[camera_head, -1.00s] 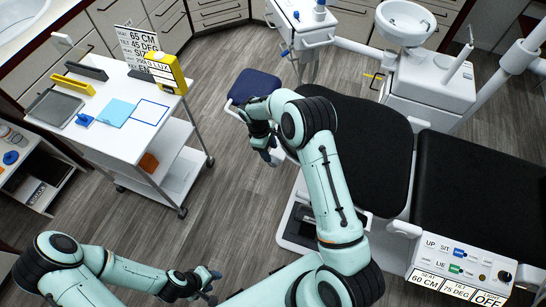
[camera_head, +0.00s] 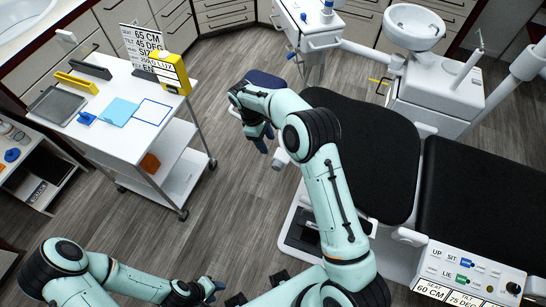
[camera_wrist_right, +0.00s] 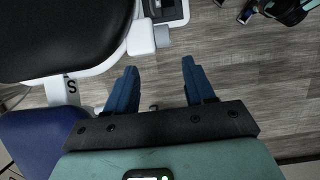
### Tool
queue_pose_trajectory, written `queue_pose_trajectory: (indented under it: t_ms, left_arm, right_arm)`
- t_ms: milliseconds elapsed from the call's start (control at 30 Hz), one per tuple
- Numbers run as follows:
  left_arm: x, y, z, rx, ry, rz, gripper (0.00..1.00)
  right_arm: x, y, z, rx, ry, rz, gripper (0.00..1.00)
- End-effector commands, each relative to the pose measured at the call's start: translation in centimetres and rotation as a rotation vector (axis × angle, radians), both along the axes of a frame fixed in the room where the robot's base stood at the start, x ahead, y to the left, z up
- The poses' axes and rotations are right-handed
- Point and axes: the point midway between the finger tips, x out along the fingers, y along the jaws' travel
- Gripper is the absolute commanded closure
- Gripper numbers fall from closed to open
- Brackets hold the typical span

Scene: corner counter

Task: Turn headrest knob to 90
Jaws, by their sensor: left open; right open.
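The dark blue headrest cushion (camera_head: 266,79) sits at the upper end of the black dental chair (camera_head: 365,150), partly hidden by my right arm. A pale knob-like part with a grey end (camera_head: 280,160) sticks out from the chair's left side; I take it for the headrest knob. In the right wrist view it seems to be the white and grey piece (camera_wrist_right: 141,38). My right gripper (camera_head: 262,140) is open and empty over the floor, just left of that part and apart from it. It also shows in the wrist view (camera_wrist_right: 158,80). My left gripper (camera_head: 211,290) is open and empty at the bottom.
A white trolley (camera_head: 150,147) stands left with a clipboard, blue sheet and yellow device (camera_head: 172,72). A control panel (camera_head: 470,278) is at lower right. A cuspidor unit (camera_head: 435,90) stands behind the chair. Wooden floor is clear between trolley and chair.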

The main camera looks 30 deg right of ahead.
Motion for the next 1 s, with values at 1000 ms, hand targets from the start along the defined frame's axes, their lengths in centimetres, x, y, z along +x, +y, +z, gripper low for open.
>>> queue_pose_trajectory:
  t_ms: [1000]
  left_arm:
    - [-4.4, 0.0, -8.9, 0.0, 0.05, 0.0, 0.57]
  right_arm:
    - [-2.0, -1.5, -9.6, -0.048, 0.065, -0.019, 0.46]
